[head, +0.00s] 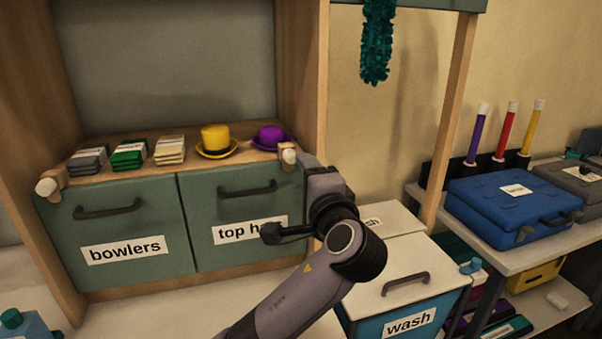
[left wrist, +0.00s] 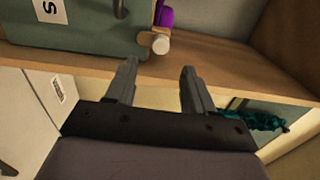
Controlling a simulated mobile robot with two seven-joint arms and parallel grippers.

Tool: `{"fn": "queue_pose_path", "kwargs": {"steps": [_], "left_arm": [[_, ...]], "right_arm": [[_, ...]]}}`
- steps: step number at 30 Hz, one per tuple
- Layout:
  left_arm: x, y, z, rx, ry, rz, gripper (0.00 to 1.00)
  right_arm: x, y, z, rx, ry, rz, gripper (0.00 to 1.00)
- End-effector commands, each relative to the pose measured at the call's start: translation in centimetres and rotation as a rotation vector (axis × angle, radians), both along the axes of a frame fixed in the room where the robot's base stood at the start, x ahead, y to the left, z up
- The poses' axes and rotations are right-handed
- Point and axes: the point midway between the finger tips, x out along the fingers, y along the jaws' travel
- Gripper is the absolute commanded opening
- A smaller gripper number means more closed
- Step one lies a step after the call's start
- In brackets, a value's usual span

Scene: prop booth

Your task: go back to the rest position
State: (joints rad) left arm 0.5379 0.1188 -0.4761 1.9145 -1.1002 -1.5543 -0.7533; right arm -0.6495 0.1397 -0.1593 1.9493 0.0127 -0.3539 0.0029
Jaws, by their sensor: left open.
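My left gripper (head: 314,168) is at the right end of the wooden cabinet, near the round peg (head: 289,156) and in front of the "top hats" door (head: 212,205). In the left wrist view my left gripper (left wrist: 160,75) shows two separated fingers with nothing between them. The peg (left wrist: 160,44) and part of a purple hat (left wrist: 166,15) lie beyond the fingertips. In the head view the fingers are mostly hidden by the wrist. My right gripper is in neither view.
A yellow hat (head: 215,140) and a purple hat (head: 271,137) sit on the cabinet top beside several packets. A wash bin (head: 402,270) stands below my arm. A blue case (head: 514,206) rests on the right shelf. A teal boa (head: 376,42) hangs above.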

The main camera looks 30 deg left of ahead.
Motion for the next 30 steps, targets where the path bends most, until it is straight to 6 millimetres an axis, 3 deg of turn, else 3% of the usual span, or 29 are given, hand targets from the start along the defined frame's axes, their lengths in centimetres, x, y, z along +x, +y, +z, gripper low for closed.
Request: {"fn": "queue_pose_path", "kwargs": {"steps": [16,19,23,30], "left_arm": [[-0.2,-0.2,0.0,-0.001,0.002,0.0,0.53],[-0.3,-0.1,-1.0,-0.025,0.012,-0.009,0.53],[-1.2,0.0,-5.1,-0.142,0.058,-0.048,0.53],[-6.3,-0.5,-16.7,-0.543,0.186,-0.1,0.53]], "right_arm": [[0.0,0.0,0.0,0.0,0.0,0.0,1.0],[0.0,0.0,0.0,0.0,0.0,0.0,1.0],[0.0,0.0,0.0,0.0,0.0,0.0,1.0],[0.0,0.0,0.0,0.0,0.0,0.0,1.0]]}}
